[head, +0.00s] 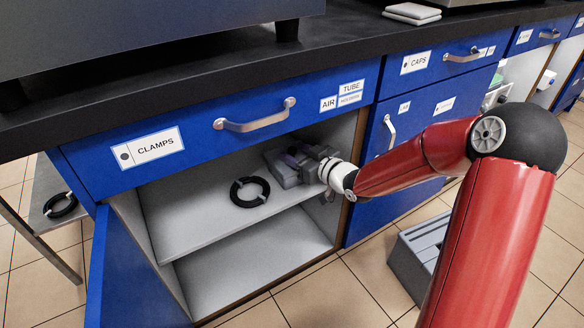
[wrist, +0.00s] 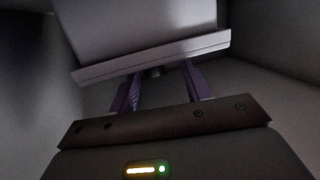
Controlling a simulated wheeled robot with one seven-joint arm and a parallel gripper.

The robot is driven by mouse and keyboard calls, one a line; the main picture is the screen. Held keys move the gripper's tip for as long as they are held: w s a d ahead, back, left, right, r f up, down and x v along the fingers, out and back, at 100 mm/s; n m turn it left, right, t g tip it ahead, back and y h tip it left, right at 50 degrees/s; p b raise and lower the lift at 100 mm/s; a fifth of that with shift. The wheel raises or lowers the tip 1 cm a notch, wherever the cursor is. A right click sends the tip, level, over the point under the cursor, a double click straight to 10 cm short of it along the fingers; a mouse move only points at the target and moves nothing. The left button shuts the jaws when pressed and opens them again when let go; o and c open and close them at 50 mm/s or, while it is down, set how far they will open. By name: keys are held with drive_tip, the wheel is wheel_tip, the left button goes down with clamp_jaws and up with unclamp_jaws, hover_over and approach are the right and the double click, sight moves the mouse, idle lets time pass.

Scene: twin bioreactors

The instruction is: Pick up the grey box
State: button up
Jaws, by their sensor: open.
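A grey box (head: 281,174) sits on the upper shelf of the open cabinet, towards the back right, partly hidden by my gripper. In the wrist view the box (wrist: 145,28) fills the upper middle, with a protruding lower rim just in front of my fingertips. My gripper (wrist: 161,74) is open, with two purple fingers apart and nothing visible between them. The fingertips come up close to the rim; whether they touch it I cannot tell. In the head view my gripper (head: 300,158) reaches into the cabinet from the right.
The cabinet's blue door (head: 128,275) stands open at left. The CLAMPS drawer (head: 200,130) and the black counter are above. A grey slotted container (head: 405,265) stands on the floor at right.

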sight(289, 149)
drive_tip(key=x, duration=0.4)
drive_tip(key=shift+w+f, duration=0.15)
drive_tip(key=shift+w, duration=0.25)
clamp_jaws()
